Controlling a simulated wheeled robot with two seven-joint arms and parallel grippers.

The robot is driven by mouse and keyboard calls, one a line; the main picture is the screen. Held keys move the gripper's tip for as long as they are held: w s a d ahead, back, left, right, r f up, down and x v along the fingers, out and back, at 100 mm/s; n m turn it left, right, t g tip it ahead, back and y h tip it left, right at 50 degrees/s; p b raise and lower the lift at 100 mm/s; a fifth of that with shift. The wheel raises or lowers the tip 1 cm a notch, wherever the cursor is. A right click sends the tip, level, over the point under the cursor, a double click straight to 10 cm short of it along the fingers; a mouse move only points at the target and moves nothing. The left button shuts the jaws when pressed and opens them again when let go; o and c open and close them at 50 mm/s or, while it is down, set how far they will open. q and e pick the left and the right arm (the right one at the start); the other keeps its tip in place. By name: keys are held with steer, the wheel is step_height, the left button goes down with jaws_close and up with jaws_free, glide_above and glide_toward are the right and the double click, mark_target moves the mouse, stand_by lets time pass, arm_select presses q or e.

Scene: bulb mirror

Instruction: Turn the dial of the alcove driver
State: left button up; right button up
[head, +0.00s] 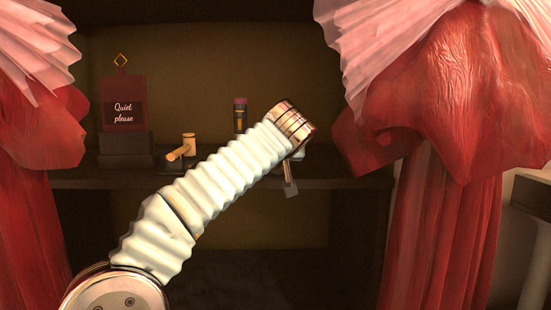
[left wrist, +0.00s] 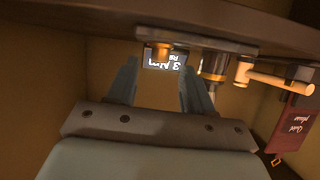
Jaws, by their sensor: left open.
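In the left wrist view, which looks upside down, a small dark panel with pale lettering (left wrist: 164,61) shows between my fingertips, with a round brass knob (left wrist: 157,52) over part of it. These look like the alcove driver and its dial, though I cannot be sure. My left gripper (left wrist: 160,72) is open, its two grey fingers apart on either side of the panel. I see nothing held between them, and cannot tell whether they touch the knob. In the head view my left arm hides the driver, and a little of the gripper (head: 290,178) shows at the shelf edge.
The shelf (head: 340,182) carries a wooden-handled fitting (head: 182,148), which also shows in the left wrist view (left wrist: 280,80), a dark purple-topped cylinder (head: 240,116) and a red "Quiet please" sign (head: 124,100). Red curtains (head: 440,95) flank the alcove. Space below the shelf looks clear.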

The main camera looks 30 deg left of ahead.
arm_select(q)
steer(key=shift+x, duration=1.5)
jaws_close()
